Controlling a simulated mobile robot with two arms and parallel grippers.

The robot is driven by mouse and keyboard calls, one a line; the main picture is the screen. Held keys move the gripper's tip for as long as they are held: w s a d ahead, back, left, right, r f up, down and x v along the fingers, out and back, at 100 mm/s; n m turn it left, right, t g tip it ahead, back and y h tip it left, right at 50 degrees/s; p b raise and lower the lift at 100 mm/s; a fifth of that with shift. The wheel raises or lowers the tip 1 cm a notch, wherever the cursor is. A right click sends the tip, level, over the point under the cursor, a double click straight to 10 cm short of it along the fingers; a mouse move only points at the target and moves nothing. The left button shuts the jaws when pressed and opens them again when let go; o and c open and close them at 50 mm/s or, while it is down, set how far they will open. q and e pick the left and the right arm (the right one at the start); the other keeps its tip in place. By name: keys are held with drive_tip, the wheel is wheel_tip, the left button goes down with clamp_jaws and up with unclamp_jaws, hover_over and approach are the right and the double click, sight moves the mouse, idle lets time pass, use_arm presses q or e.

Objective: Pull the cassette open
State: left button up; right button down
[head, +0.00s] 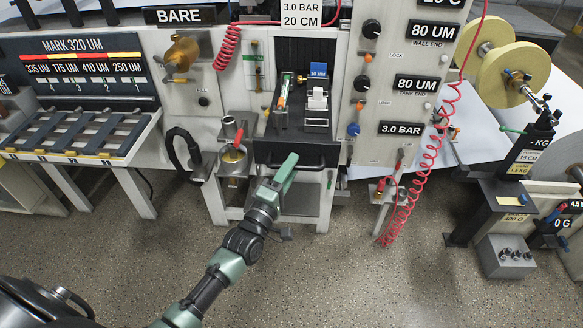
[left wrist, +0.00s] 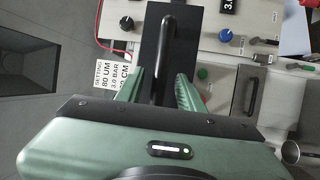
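The cassette shows in the head view as a dark drawer-like unit with a black front panel (head: 318,155), low in the middle of the machine. Its black bar handle (left wrist: 161,60) shows in the left wrist view, standing out from the dark panel (left wrist: 182,45). My left gripper (head: 288,162) is in front of the panel's left part in the head view and hides some of it. In the left wrist view its green fingers (left wrist: 160,85) are apart, with the handle's near end between them; neither finger visibly touches it. My right gripper is not in view.
A metal cup (head: 233,160) on a bracket stands left of the cassette. A coiled red hose (head: 425,165) hangs to the right. A rack of dark slots (head: 75,133) is far left, and a black stand (head: 500,205) is far right. The speckled floor (head: 330,275) in front is clear.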

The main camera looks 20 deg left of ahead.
use_arm(q)
drive_tip(key=d+b+v, duration=0.1)
drive_tip(key=v, duration=0.6)
drive_tip(key=shift+a+b, duration=0.4)
drive_tip(key=shift+a, duration=0.15)
drive_tip(key=shift+s+f, duration=0.1)
drive_tip(key=s+f+m+g, duration=0.3)
drive_tip(key=s+f, duration=0.1)
drive_tip(key=f, duration=0.8)
drive_tip(key=s+f+m+g+y+b, duration=0.1)
drive_tip(key=s+f+m+g, duration=0.25)
drive_tip(key=f, duration=0.85)
drive_tip(key=s+f+m+g, duration=0.25)
drive_tip(key=s+f, duration=0.25)
drive_tip(key=f, duration=0.7)
drive_tip(key=s+f+m+g, duration=0.3)
drive_tip(key=s+f, duration=0.3)
drive_tip(key=s, duration=0.4)
drive_tip(key=s+f+m+g+y+b, duration=0.1)
drive_tip(key=s+f+m+g, duration=0.2)
drive_tip(key=s+f, duration=0.4)
drive_tip(key=s+a+f+m+g, duration=0.1)
drive_tip(key=s+f+m+g, duration=0.2)
drive_tip(key=s+f, duration=0.4)
drive_tip(key=s, duration=0.8)
drive_tip(key=shift+s+f+g+b, duration=0.15)
drive_tip(key=shift+s+g+b, duration=0.15)
drive_tip(key=shift+g, duration=0.1)
